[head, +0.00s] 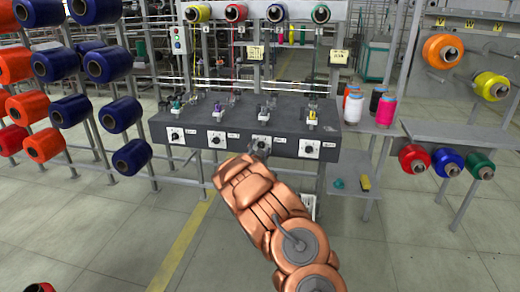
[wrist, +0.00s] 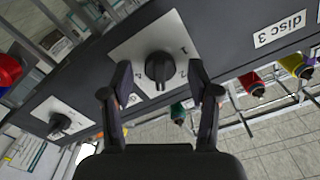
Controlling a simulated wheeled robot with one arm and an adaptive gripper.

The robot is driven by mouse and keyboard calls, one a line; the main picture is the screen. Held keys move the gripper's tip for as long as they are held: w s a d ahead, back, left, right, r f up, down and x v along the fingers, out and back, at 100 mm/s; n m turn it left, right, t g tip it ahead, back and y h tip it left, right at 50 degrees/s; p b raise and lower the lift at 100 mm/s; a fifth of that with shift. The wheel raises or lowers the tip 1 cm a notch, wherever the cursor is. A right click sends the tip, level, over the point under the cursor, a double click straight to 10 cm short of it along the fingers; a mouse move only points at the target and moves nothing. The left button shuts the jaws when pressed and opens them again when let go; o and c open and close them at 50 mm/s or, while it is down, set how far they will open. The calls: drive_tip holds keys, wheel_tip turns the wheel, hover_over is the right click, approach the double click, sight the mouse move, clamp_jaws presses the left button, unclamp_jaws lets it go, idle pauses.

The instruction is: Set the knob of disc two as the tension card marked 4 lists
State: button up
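Knobs sit on white plates along the front of the grey bench. The one nearest my gripper (head: 260,153) is the third from the left, a black knob (head: 262,144). In the wrist view this knob (wrist: 160,68) stands between the fingertips of my gripper (wrist: 160,82), with visible gaps at both sides. My gripper is open. The label beside this knob reads "disc 3" (wrist: 280,28). The second knob (head: 216,139) is to its left. Two yellowish cards (head: 255,52) (head: 338,57) hang above the bench; their writing is too small to read.
The bench (head: 165,119) carries several small thread devices. Spool racks with blue and red-orange spools (head: 121,115) stand at left. A grey side table (head: 385,127) and another spool rack (head: 465,128) stand at right. The floor in front is clear.

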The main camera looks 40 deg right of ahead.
clamp_jaws()
idle(0.3)
drive_tip(key=shift+f+n+b, duration=0.15)
drive_tip(key=shift+n+b, duration=0.3)
drive_tip(key=shift+n, duration=0.15)
drive_tip(key=n+p, duration=0.1)
drive_tip(key=n, duration=0.3)
drive_tip(key=n+p, duration=0.1)
drive_tip(key=n, duration=0.1)
drive_tip(key=shift+r+n+p, duration=0.25)
drive_tip(key=shift+n+p, duration=0.1)
drive_tip(key=shift+n, duration=0.05)
drive_tip(key=shift+f+n+p, duration=0.15)
drive_tip(key=shift+n+p, duration=0.85)
drive_tip(key=shift+n, duration=0.8)
